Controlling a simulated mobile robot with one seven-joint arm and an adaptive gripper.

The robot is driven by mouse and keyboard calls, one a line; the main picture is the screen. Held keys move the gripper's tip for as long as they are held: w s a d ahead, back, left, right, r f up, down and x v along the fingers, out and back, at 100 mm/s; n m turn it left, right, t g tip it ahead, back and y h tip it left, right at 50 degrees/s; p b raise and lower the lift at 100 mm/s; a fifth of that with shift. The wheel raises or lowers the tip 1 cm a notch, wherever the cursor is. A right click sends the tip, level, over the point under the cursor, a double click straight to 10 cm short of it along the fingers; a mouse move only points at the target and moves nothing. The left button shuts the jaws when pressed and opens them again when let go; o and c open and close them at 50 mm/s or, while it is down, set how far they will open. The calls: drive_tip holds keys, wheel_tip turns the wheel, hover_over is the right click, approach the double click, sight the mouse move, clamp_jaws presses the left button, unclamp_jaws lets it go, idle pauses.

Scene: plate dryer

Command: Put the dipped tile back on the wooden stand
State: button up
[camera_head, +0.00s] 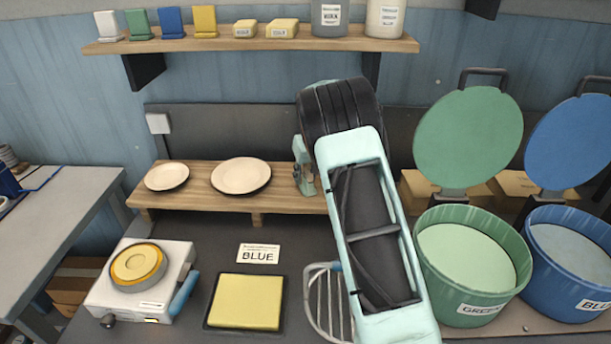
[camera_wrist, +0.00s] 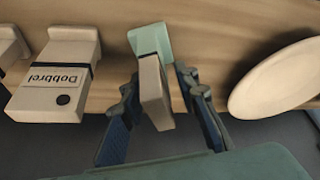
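A tile (camera_wrist: 155,98), pale beige at its near part and mint green at its far end, is between the two dark blue fingers of my gripper (camera_wrist: 158,84) in the wrist view. The fingers lie along both sides of it, close to its edges; whether they press on it is unclear. The tile is seen at a slant over the wooden stand (camera_wrist: 225,45), and I cannot tell whether it touches the wood.
Two plates rest on the stand, one small (camera_head: 166,177) and one larger (camera_head: 241,176). Beige pieces, one labelled "Dobbrel" (camera_wrist: 50,88), are left of the tile in the wrist view. The open green bucket (camera_head: 470,312) and blue bucket (camera_head: 580,300) stand right of my arm. A wire rack (camera_head: 322,300) is in front.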

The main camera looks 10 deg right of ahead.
drive_tip(key=b+v, duration=0.2)
drive_tip(key=v, duration=1)
drive_tip(key=shift+w+r, duration=0.1)
drive_tip(key=shift+r, duration=0.1)
